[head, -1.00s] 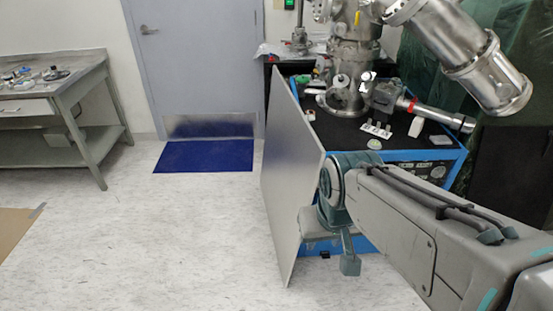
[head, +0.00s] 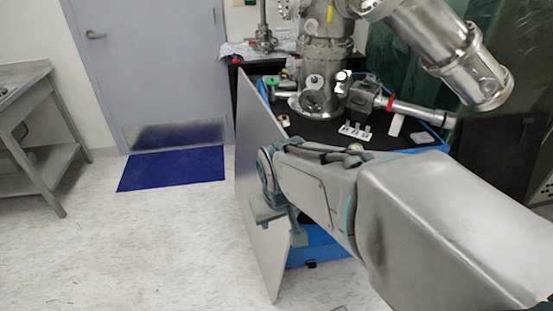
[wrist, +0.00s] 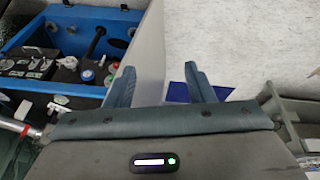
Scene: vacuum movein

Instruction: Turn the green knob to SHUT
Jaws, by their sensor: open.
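A small green knob (head: 271,80) shows at the back left of the black-topped bench, beside the steel vacuum column. It is too small for me to read its setting or any SHUT mark. My gripper (head: 280,222) is well below and in front of it, beside the upright grey panel, and part of it is hidden by my arm. In the wrist view my gripper (wrist: 158,72) has its two teal fingers wide apart with nothing held between them. The panel's edge shows beyond the fingers. I cannot pick out the green knob for certain in the wrist view.
The tall grey panel (head: 258,190) stands at the left side of the blue-framed bench (head: 318,248). The steel chamber (head: 325,65) and a tube with a red ring (head: 420,110) crowd the bench top. A blue mat (head: 172,168) lies on open floor at left.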

